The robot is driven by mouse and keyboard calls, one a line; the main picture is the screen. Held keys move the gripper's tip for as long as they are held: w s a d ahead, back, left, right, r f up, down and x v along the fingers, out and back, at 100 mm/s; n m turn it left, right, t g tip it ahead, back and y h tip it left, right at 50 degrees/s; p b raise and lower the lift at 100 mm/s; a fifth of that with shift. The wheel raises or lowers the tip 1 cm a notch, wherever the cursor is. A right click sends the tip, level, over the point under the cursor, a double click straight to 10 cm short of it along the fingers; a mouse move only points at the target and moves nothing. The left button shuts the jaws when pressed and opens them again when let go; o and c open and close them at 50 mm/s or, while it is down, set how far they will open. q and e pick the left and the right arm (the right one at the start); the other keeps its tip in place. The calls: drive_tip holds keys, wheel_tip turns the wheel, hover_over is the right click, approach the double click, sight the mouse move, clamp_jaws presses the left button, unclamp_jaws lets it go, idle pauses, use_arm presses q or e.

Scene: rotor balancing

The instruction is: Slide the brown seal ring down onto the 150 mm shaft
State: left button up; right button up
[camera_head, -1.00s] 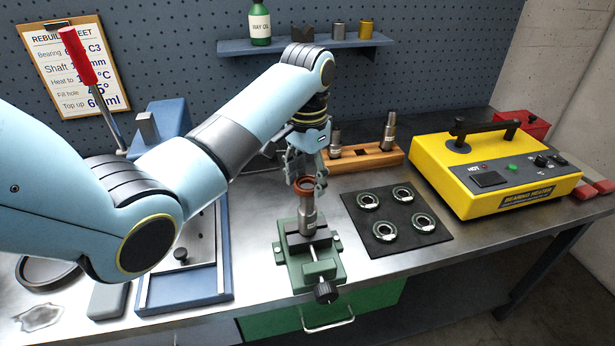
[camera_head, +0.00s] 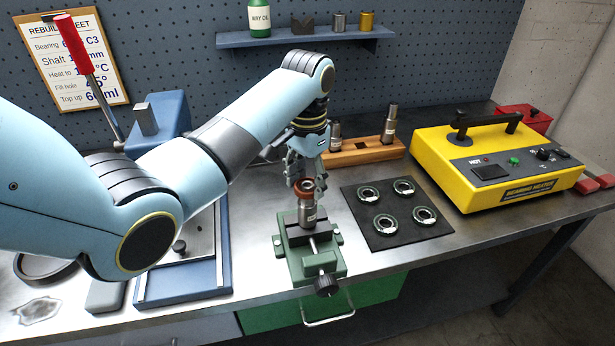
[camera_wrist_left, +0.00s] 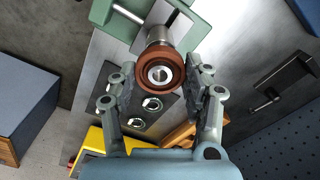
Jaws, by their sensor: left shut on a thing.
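The brown seal ring (camera_head: 306,187) sits around the top end of the steel shaft (camera_head: 308,214), which stands upright in a green vise (camera_head: 318,268). In the left wrist view, the ring (camera_wrist_left: 147,70) encircles the shaft's grey end face (camera_wrist_left: 159,75). My left gripper (camera_head: 305,178) comes down from above with its fingers on either side of the ring, shut on it. It also shows in the left wrist view (camera_wrist_left: 160,82). How far the shaft passes through the ring is hard to tell. My right gripper is not in view.
A black mat (camera_head: 370,236) with several bearings lies right of the vise. A yellow heater (camera_head: 470,165) stands further right. A wooden block (camera_head: 362,153) with metal pieces is behind. A blue tray (camera_head: 222,270) lies left of the vise.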

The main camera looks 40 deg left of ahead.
use_arm(q)
drive_tip(key=shift+f+b, duration=0.6)
drive_tip(key=shift+f, duration=0.85)
drive_tip(key=o, duration=1.1)
drive_tip(key=shift+c, duration=0.2)
wheel_tip(320, 180, up, 2)
drive_tip(key=p, duration=0.2)
drive_tip(key=shift+r+p, duration=0.25)
drive_tip(key=shift+p, duration=0.05)
drive_tip(key=shift+r, duration=3.3)
drive_tip(key=shift+s+f, duration=0.1)
